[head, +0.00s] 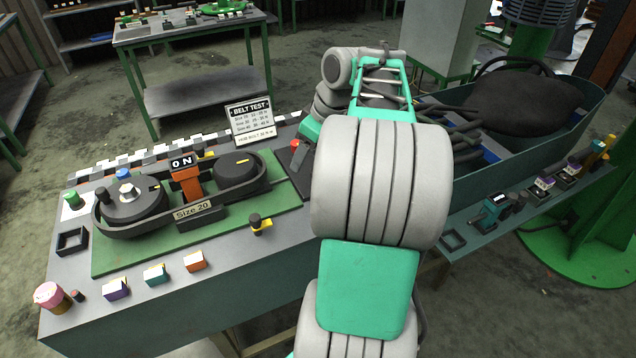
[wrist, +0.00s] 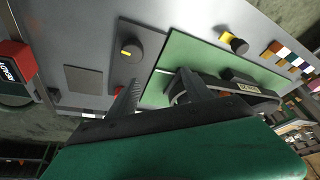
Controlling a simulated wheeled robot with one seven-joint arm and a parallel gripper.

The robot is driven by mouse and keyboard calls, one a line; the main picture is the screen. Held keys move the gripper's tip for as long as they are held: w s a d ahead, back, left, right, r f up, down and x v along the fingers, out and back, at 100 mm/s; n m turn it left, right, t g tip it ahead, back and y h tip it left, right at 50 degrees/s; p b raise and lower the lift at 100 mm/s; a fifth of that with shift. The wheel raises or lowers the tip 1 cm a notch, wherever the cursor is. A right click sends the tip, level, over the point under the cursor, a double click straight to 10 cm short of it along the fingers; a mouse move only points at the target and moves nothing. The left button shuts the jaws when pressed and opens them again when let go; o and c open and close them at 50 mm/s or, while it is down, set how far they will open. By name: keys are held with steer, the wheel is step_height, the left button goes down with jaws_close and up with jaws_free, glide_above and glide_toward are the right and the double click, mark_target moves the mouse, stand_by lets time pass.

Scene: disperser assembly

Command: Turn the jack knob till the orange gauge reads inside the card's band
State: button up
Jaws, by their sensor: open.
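The orange gauge (head: 183,172) stands between two black pulleys with a belt around them and reads about 0 N. A "Size 20" plate (head: 192,210) is in front. The white "BELT TEST" card (head: 250,122) stands behind; its band figures are too small to read surely. A black knob on a yellow base (head: 258,224) sits at the green board's front edge, also in the wrist view (wrist: 236,44). Another dark knob with a yellow mark (wrist: 130,50) sits on a dark plate. I cannot tell which is the jack knob. My gripper (wrist: 160,88) is open and empty, hidden in the head view.
Small coloured blocks (head: 155,274) line the bench front. A pink-topped cylinder (head: 50,295) stands at the front left corner. A large bin (head: 450,115) is to the right.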

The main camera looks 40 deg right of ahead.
steer(key=s+d+f, duration=0.2)
steer(key=d, duration=0.3)
steer(key=shift+n, duration=0.3)
steer(key=b+x, duration=0.1)
steer(key=x, duration=0.6)
steer(key=shift+d, duration=0.1)
jaws_close()
steer(key=shift+d, duration=0.1)
